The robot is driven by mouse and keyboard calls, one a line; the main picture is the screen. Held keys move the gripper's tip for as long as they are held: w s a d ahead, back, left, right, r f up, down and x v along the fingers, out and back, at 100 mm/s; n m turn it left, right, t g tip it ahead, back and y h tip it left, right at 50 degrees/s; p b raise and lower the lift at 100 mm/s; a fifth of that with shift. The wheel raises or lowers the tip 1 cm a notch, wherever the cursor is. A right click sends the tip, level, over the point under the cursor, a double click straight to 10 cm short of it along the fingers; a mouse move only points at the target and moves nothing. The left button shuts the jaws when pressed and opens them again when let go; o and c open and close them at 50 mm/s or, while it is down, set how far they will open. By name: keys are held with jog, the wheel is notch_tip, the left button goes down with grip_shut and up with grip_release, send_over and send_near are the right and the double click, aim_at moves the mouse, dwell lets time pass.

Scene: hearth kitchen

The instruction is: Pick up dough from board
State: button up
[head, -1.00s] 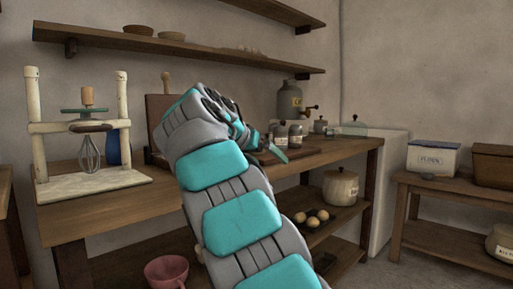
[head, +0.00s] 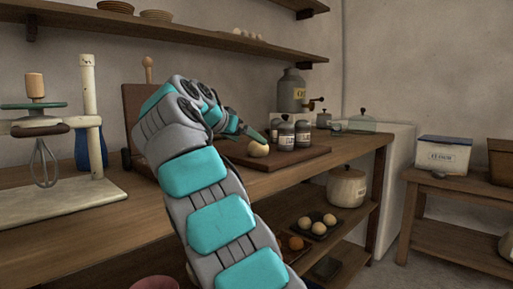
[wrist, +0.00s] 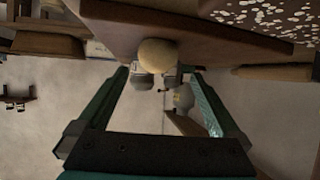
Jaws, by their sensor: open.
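The dough (head: 258,149) is a small pale round ball on the dark wooden board (head: 291,157) on the counter. My gripper (head: 254,133) is beside and just above the dough in the head view, partly hidden by my own wrist. In the wrist view, the dough (wrist: 158,54) shows beyond and between the fingertips, at the edge of the board (wrist: 112,22). My gripper (wrist: 160,75) is open there, its two fingers spread wide with nothing between them. I cannot tell how far the fingertips are from the dough.
Two labelled jars (head: 287,137) stand on the board close behind the dough. A large grey canister (head: 291,92) and a grinder stand farther back. An upright wooden board (head: 133,112) is left of my arm.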

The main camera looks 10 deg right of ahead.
jog(key=x, duration=0.7)
jog(key=shift+s+d+f+b, duration=0.1)
jog(key=shift+s+b, duration=0.15)
jog(key=shift+b, duration=0.05)
jog(key=c, duration=0.9)
